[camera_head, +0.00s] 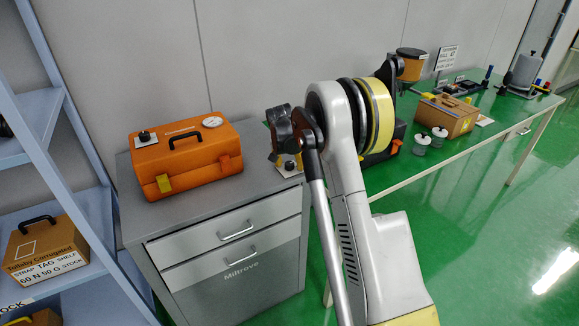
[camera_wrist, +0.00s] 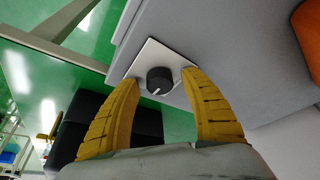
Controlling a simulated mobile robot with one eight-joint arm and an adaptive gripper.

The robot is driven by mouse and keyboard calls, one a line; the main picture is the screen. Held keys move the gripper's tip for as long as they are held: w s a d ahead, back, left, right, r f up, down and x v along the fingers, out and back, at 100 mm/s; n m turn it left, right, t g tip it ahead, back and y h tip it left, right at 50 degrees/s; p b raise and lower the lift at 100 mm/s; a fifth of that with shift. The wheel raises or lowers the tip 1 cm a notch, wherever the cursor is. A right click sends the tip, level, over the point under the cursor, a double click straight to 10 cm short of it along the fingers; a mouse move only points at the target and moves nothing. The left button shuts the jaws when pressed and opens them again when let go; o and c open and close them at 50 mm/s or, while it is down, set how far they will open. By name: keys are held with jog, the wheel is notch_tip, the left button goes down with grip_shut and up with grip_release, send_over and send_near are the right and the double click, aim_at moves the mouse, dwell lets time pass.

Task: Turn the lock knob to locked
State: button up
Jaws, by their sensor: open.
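The lock knob (camera_wrist: 160,79) is a round black knob with a white pointer line, on a square white plate (camera_wrist: 152,50). In the wrist view the line points down and slightly left. The plate lies on a grey cabinet top, near its edge. My gripper (camera_wrist: 160,80) is open, with one yellow finger to the left of the knob and one to the right. Gaps show between the fingers and the knob; how far above the plate the fingertips are, I cannot tell. In the head view the knob is small and partly crowded by my arm.
An orange case (camera_head: 185,158) with a black handle, small black knob and white dial stands on the grey cabinet (camera_head: 225,240). A green table (camera_head: 420,167) with a cardboard box (camera_head: 447,117) and jars is to the right. Blue shelves (camera_head: 85,250) stand at the left.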

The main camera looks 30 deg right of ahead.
grip_shut()
jog(key=shift+n, duration=0.3)
jog(key=n+t+y+p, duration=0.1)
jog(key=n, duration=0.2)
jog(key=shift+n, duration=0.3)
jog(key=n+y+p, duration=0.1)
jog(key=n+y, duration=0.1)
jog(key=n, duration=0.2)
jog(key=n+y, duration=0.1)
jog(key=n, duration=0.4)
jog(key=shift+y+p, duration=0.35)
jog(key=shift+y, duration=0.05)
jog(key=shift+n+g+y+p, duration=0.2)
jog(key=shift+n+g+y, duration=0.15)
jog(key=shift+n, duration=0.8)
jog(key=shift+n+g+y+p, duration=0.25)
jog(key=shift+n+y, duration=0.1)
jog(key=shift+n, duration=0.8)
